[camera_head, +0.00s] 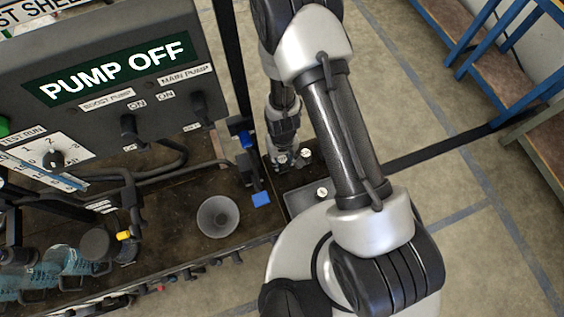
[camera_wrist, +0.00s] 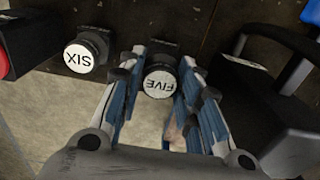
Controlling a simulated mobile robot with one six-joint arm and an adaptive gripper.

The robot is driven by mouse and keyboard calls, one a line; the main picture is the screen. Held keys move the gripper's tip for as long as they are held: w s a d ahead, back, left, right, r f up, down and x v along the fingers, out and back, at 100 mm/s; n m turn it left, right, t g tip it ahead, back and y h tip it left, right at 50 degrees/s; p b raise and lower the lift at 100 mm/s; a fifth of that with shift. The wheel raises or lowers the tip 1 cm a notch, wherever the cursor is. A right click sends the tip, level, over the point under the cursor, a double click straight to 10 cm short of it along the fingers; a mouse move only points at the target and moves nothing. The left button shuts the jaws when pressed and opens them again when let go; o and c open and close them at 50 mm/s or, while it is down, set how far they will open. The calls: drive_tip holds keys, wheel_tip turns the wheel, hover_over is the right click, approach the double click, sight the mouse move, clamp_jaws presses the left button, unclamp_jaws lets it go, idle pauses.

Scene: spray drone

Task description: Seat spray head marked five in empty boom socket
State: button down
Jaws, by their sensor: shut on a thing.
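The spray head marked FIVE (camera_wrist: 159,84) has a round white cap and a dark body. It sits between the fingers of my gripper (camera_wrist: 166,62), which is shut on it in the wrist view. The cap faces the camera and its lettering is upside down. The dark surface lies close behind the head; I cannot tell whether the head touches it. In the head view my gripper (camera_head: 285,158) is low over the dark bench at its right end, partly hidden by my arm. I cannot make out the empty boom socket in either view.
A head marked SIX (camera_wrist: 78,59) stands just left of my gripper. A black block with a red part (camera_wrist: 4,62) is farther left. The pump panel (camera_head: 105,75) reads PUMP OFF.

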sight(282, 159)
drive_tip(key=shift+r+p, duration=1.55)
drive_tip(key=shift+r, duration=0.5)
